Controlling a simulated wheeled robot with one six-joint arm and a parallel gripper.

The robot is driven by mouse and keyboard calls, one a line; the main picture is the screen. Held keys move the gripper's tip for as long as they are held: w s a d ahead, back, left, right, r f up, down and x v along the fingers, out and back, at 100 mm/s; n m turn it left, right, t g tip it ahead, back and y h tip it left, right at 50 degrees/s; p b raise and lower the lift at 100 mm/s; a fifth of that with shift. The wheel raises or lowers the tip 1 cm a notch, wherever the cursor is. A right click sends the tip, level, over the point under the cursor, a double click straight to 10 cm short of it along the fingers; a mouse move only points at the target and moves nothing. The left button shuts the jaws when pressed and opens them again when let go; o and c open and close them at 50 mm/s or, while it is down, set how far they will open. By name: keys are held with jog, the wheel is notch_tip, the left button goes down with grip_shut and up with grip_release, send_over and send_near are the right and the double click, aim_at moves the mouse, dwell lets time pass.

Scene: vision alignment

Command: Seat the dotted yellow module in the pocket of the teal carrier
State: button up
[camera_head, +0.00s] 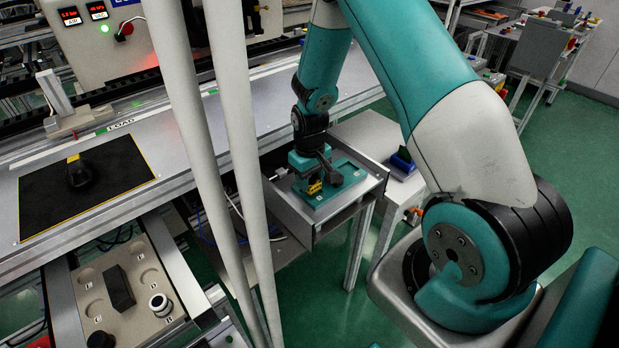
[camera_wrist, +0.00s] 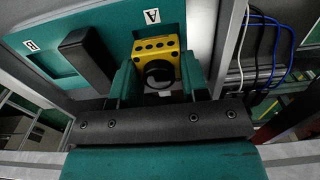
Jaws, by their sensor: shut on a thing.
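The yellow module (camera_wrist: 155,47) has dark dots on its top edge and a round black part on its face. My gripper (camera_wrist: 158,82) is shut on it, one teal finger on each side; in the head view my gripper (camera_head: 312,180) hangs low over the carrier with the module (camera_head: 314,187) under it. The teal carrier (camera_wrist: 112,14) lies beyond, with labels A and B. The module is just below label A, and I cannot tell whether it touches the carrier. Pocket B (camera_wrist: 52,62) shows as a recess at the left. The carrier (camera_head: 350,187) sits on a grey stand.
A dark block (camera_wrist: 86,58) stands on the carrier left of the module. Blue and white cables (camera_wrist: 262,45) hang at the right. In the head view, two pale posts (camera_head: 232,120) stand left of the stand, and a black mat (camera_head: 110,190) lies on the bench.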

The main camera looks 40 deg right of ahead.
jog(key=shift+f+b, duration=0.7)
jog(key=shift+f, duration=0.3)
jog(key=o, duration=1.1)
jog(key=shift+r, duration=0.1)
notch_tip(320, 180, up, 17)
jog(key=shift+r+b, duration=0.2)
jog(key=shift+b, duration=0.45)
